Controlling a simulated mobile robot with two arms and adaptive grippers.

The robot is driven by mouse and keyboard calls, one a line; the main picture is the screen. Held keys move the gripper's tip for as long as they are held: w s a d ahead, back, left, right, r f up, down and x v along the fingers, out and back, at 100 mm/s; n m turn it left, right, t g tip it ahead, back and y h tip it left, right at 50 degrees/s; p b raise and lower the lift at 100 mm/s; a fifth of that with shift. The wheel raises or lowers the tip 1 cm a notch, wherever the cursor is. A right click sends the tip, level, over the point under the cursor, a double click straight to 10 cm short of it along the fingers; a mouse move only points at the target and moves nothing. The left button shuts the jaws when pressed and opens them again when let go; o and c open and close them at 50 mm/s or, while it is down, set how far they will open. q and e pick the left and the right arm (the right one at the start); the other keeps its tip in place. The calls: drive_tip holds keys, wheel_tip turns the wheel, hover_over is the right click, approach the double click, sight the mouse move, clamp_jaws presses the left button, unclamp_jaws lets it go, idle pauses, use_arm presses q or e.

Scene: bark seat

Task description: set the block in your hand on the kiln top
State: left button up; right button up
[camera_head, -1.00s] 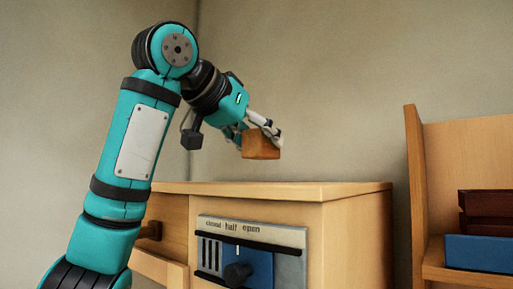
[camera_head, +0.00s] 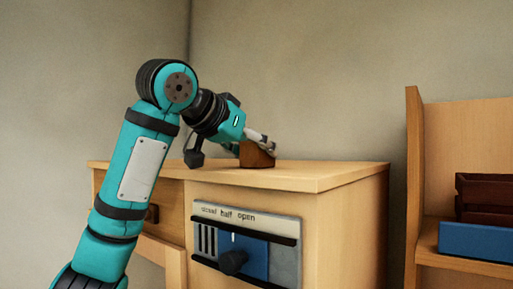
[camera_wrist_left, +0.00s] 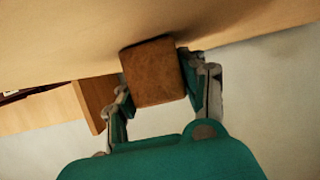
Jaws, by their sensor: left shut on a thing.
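The brown block (camera_head: 257,155) is at the kiln top (camera_head: 330,174), a wooden surface, toward its back middle. In the head view its lower edge meets the surface, though I cannot tell for sure that it bears on it. My left gripper (camera_head: 268,146) is shut on the block, reaching from the left and partly hiding its upper side. In the left wrist view the block (camera_wrist_left: 153,72) sits between the two fingers, with the wooden surface beyond it. My right gripper is not in view.
The cabinet front carries a panel (camera_head: 246,217) with a blue slider and dark knob (camera_head: 233,262). A wooden shelf (camera_head: 415,180) at the right holds a dark red crate (camera_head: 487,195) and a blue box (camera_head: 480,242). The kiln top right of the block is clear.

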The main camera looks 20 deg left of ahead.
sight(248, 143)
use_arm(q)
drive_tip(key=o, duration=0.9)
drive_tip(key=shift+f, duration=0.1)
drive_tip(key=o, duration=0.4)
drive_tip(key=shift+w, duration=0.1)
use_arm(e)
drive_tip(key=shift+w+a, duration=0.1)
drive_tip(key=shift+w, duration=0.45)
use_arm(q)
drive_tip(key=shift+r, duration=0.3)
drive_tip(key=b+v, duration=0.1)
drive_tip(key=v, duration=0.2)
drive_tip(key=b+v, duration=0.1)
drive_tip(key=shift+s+f+b, duration=0.25)
drive_tip(key=shift+s+b, duration=0.05)
drive_tip(key=b+v, duration=0.2)
drive_tip(key=v, duration=0.5)
drive_tip(key=shift+s+a+r, duration=0.15)
drive_tip(key=shift+s+r, duration=0.1)
drive_tip(key=shift+r, duration=0.05)
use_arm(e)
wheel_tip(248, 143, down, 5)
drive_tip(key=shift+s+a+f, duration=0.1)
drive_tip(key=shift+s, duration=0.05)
use_arm(q)
drive_tip(key=shift+a, duration=0.1)
